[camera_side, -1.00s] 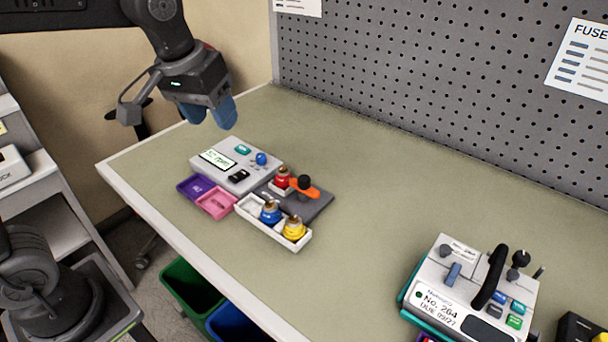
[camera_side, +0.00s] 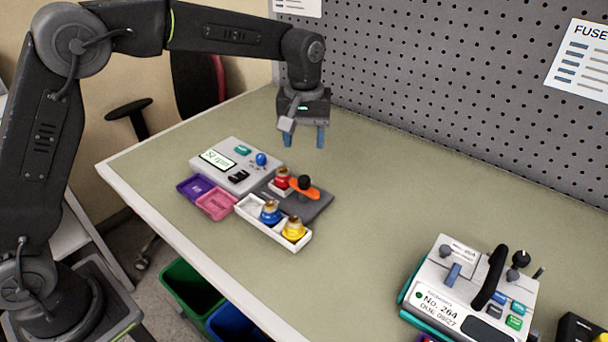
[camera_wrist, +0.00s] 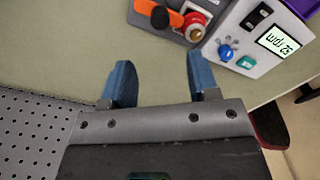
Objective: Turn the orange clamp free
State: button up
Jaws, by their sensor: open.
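The orange clamp (camera_side: 311,192) is a flat bar with a black knob (camera_side: 304,182) on a dark grey plate (camera_side: 314,206). Its left end lies over or against the bottle with the red band (camera_side: 281,178); the exact contact cannot be told. In the wrist view the orange clamp (camera_wrist: 172,17) is at the top edge, partly cut off, beside the red-banded bottle (camera_wrist: 195,25). My gripper (camera_side: 304,140) points down above the bench, behind the clamp and apart from it. Its blue fingers are apart and empty, also in the wrist view (camera_wrist: 160,80).
A white pump unit (camera_side: 236,164) with a display stands left of the plate. A white tray (camera_side: 262,228) holds blue and yellow bottles in front. Purple (camera_side: 194,188) and pink (camera_side: 216,204) trays adjoin. Pegboard (camera_side: 430,90) rises behind. Another device (camera_side: 470,290) stands right; bench between is clear.

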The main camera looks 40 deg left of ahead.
aim_at(304, 178)
notch_tip(304, 178, down, 10)
dwell(0.4)
jog(key=c, duration=0.9)
jog(key=shift+c, duration=0.2)
